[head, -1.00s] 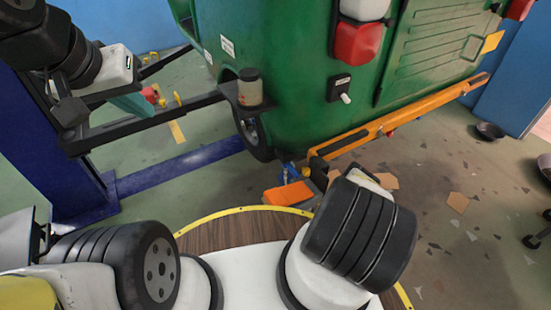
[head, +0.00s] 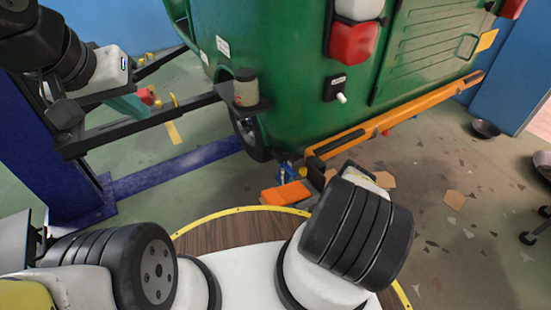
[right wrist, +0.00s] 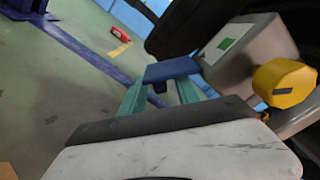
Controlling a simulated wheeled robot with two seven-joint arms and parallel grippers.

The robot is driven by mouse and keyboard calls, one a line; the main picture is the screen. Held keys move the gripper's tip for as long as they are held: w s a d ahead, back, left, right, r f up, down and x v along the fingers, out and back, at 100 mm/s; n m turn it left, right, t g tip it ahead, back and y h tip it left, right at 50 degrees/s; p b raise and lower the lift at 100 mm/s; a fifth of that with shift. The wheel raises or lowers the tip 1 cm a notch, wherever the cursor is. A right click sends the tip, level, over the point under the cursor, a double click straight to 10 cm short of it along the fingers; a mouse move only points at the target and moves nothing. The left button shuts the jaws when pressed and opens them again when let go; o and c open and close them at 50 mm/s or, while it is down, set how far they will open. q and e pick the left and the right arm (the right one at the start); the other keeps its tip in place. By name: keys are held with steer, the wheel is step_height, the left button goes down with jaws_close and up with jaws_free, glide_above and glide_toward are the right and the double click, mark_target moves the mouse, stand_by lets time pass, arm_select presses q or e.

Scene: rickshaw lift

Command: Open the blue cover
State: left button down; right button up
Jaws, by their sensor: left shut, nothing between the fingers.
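No part in view is clearly the blue cover. In the right wrist view a flat blue piece (right wrist: 171,69) lies across the far ends of the two teal fingers of my right gripper (right wrist: 160,90); I cannot tell whether it is the cover or whether they touch. Those fingers stand apart, with floor showing between them. In the head view my left gripper (head: 133,103) shows a teal finger at the left, beside a dark metal arm of the lift, and it is shut and empty. My right gripper is not visible in the head view.
A green rickshaw (head: 290,90) with an orange bar (head: 395,115) fills the back. A blue lift post (head: 45,150) and a dark lift arm (head: 140,128) stand left. A jar (head: 246,88) sits near the wheel. An orange block (head: 287,193) is at centre.

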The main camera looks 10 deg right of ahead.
steer(key=v, duration=0.6)
steer(key=shift+s, duration=0.4)
steer(key=shift+d, duration=0.1)
